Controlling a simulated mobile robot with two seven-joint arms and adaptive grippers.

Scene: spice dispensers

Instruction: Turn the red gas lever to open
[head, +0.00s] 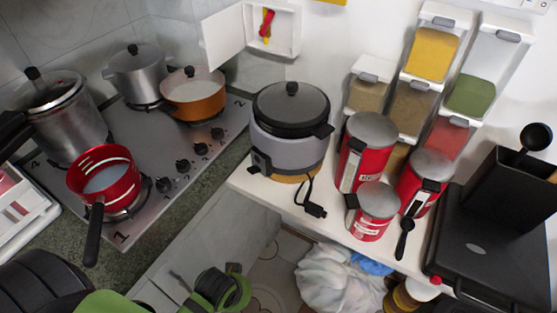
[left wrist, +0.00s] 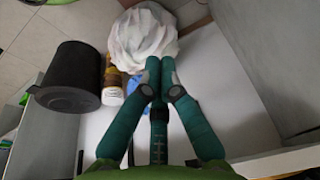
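The red lever (head: 267,22) is small and sits inside an open white wall box (head: 287,35) at the top of the head view, with a little yellow beside it. The box's white door (head: 222,38) stands swung out to the left. My left gripper (left wrist: 160,64) shows in the left wrist view with its teal fingertips together and nothing seen between them. It points over the floor area by a white bag, away from the lever. Green and black parts of mine show at the bottom of the head view, without clear fingertips. My right gripper is not in view.
The stove (head: 150,140) with several pots is on the left. A rice cooker (head: 289,125), red canisters (head: 365,155) and spice dispensers (head: 432,55) crowd the white counter. Below are a white bag (left wrist: 143,38) and a black bin (left wrist: 75,78). An open gap lies between the counters.

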